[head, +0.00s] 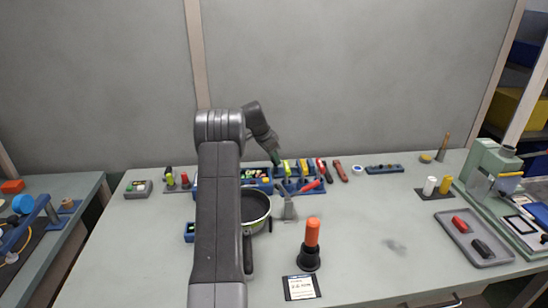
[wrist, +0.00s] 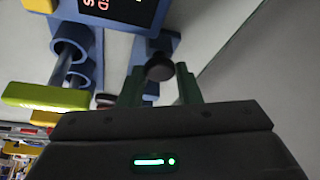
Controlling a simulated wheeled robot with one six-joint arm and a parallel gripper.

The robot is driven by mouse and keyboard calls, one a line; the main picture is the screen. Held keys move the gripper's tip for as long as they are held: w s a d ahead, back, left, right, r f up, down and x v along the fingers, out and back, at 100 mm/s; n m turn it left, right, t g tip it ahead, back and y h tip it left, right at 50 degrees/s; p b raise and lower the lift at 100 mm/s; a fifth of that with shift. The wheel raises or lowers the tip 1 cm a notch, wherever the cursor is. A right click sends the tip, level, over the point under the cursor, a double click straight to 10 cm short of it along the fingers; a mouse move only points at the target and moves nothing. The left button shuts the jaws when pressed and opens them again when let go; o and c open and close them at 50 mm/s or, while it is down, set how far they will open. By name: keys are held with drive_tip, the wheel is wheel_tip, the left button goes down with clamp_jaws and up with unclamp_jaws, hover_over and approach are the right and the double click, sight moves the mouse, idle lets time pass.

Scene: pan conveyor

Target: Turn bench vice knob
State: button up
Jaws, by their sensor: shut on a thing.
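My gripper (head: 277,158) is at the back of the bench, low over the row of blue fixtures, its fingertips hard to make out in the head view. In the wrist view, its two green fingers (wrist: 159,72) stand on either side of a dark round knob (wrist: 159,67) and are shut on it. Blue parts (wrist: 145,52) lie behind the knob, seemingly the vice body. In the head view the knob is too small to tell and the vice cannot be picked out surely among the blue fixtures (head: 290,186).
A black pan (head: 258,207) lies partly behind my arm. An orange-handled tool (head: 312,233) stands in a black holder in front. A grey tray (head: 448,220) and a pale green machine (head: 490,160) are at the right. The bench's middle right is clear.

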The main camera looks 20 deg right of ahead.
drive_tip(key=shift+w+m+g+p, duration=0.1)
drive_tip(key=shift+m+g+p, duration=0.3)
drive_tip(key=shift+m, duration=0.7)
drive_tip(key=o, duration=1)
drive_tip(key=shift+c, duration=0.2)
drive_tip(key=shift+r, duration=0.1)
drive_tip(key=v, duration=1.3)
drive_tip(key=shift+r, duration=0.3)
drive_tip(key=shift+w+f, duration=0.1)
